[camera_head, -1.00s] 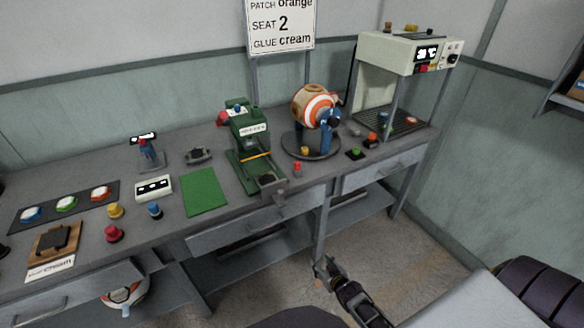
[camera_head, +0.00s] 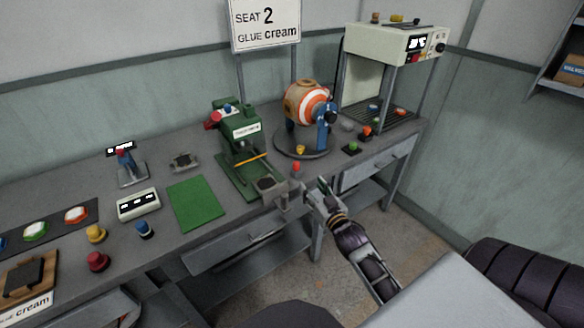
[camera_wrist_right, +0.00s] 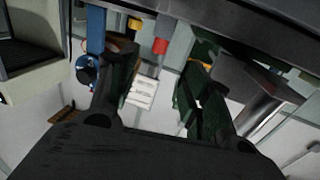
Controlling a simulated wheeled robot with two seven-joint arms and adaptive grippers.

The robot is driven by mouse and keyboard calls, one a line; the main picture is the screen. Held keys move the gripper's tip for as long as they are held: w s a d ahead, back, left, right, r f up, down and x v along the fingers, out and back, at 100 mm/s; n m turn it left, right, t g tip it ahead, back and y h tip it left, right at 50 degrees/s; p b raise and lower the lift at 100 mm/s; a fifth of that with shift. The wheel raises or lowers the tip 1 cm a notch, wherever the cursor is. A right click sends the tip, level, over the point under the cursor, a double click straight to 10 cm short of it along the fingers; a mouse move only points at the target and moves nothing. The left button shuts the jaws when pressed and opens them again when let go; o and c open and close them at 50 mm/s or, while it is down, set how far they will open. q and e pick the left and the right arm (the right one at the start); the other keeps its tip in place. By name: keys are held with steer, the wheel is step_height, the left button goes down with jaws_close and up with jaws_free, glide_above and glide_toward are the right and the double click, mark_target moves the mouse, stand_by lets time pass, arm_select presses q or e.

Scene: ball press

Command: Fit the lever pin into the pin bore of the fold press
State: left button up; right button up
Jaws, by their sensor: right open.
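The green fold press (camera_head: 238,150) stands upright at the middle of the bench; its pin bore is too small to make out. A small red-capped piece (camera_head: 296,167), which looks like the lever pin, stands right of the press near the bench's front edge. My right gripper (camera_head: 318,191) is open and empty at that edge, just below and right of the red piece, apart from it. In the right wrist view a red cap (camera_wrist_right: 160,46) shows beyond the gap between the open fingers (camera_wrist_right: 158,68). My left gripper is out of view.
A striped ball (camera_head: 306,101) sits in a round-based stand right of the press. A cream machine (camera_head: 392,42) stands at the back right. A green mat (camera_head: 196,203) and red, yellow and blue knobs lie to the left. Drawers front the bench.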

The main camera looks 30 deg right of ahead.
mark_target(298, 165)
steer(key=shift+d+r, duration=0.1)
steer(key=shift+r, duration=0.05)
steer(key=shift+w+d, duration=0.25)
steer(key=shift+w, duration=1.8)
steer(key=shift+w+d, duration=0.2)
steer(key=shift+w, duration=1.85)
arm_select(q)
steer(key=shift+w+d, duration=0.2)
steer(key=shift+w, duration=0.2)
arm_select(e)
steer(key=shift+w, duration=0.15)
steer(key=shift+w, duration=0.1)
steer(key=shift+w+d+r, duration=0.1)
steer(key=shift+w+r, duration=0.05)
steer(key=shift+w, duration=0.6)
steer(key=shift+w+d+r, duration=0.1)
steer(key=shift+w+r, duration=0.05)
steer(key=shift+w, duration=0.55)
steer(key=shift+w+d+b, duration=0.1)
steer(key=shift+w+b, duration=0.2)
steer(key=shift+w, duration=0.75)
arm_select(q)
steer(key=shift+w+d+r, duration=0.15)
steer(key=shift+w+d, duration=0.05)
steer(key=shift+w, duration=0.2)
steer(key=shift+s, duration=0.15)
